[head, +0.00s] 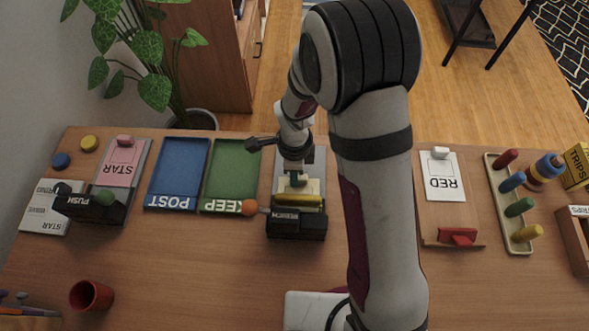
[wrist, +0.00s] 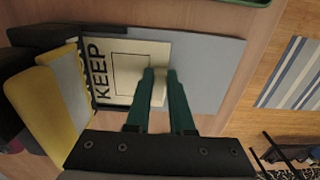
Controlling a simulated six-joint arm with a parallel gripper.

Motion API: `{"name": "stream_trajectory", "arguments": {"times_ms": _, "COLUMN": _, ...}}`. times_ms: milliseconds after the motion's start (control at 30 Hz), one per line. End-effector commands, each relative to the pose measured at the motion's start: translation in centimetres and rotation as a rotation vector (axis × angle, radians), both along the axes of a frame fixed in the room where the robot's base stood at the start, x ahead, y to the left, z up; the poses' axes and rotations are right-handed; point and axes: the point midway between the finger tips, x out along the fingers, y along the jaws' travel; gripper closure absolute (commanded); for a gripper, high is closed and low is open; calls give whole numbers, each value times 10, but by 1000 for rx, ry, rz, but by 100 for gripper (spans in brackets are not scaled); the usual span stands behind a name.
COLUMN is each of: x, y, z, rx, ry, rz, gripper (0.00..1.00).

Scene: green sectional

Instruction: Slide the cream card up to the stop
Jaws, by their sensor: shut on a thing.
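The cream card (wrist: 139,62) lies on a grey board (wrist: 205,70) in the wrist view, with KEEP printed along its left end. In the head view the card (head: 312,187) shows partly below my wrist. My gripper (wrist: 160,84) has its green fingers shut on the card's small pale knob (wrist: 160,92). It also shows in the head view (head: 297,181). The card's KEEP end is close to a black device (head: 297,226) with a yellow bar (head: 297,201). I cannot tell whether the card touches a stop there.
A blue POST tray (head: 179,170) and a green KEEP tray (head: 232,170) lie to the left. A lever with an orange knob (head: 249,208) sticks out left of the device. A board with a white RED card (head: 444,178) lies right of my arm.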

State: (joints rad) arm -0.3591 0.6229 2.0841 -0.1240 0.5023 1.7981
Motion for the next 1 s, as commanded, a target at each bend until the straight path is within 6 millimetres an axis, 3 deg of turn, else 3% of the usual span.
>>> {"name": "stream_trajectory", "arguments": {"times_ms": 33, "x": 0, "y": 0, "z": 0, "rx": 0, "ry": 0, "rz": 0, "gripper": 74}}
{"name": "stream_trajectory", "arguments": {"times_ms": 200, "x": 0, "y": 0, "z": 0, "rx": 0, "ry": 0, "rz": 0, "gripper": 44}}
{"name": "stream_trajectory", "arguments": {"times_ms": 567, "x": 1, "y": 0, "z": 7, "rx": 1, "ry": -2, "rz": 0, "gripper": 44}}
{"name": "stream_trajectory", "arguments": {"times_ms": 667, "x": 1, "y": 0, "z": 25, "rx": 2, "ry": -4, "rz": 0, "gripper": 44}}
{"name": "stream_trajectory", "arguments": {"times_ms": 1000, "x": 1, "y": 0, "z": 128, "rx": 2, "ry": -5, "rz": 0, "gripper": 44}}
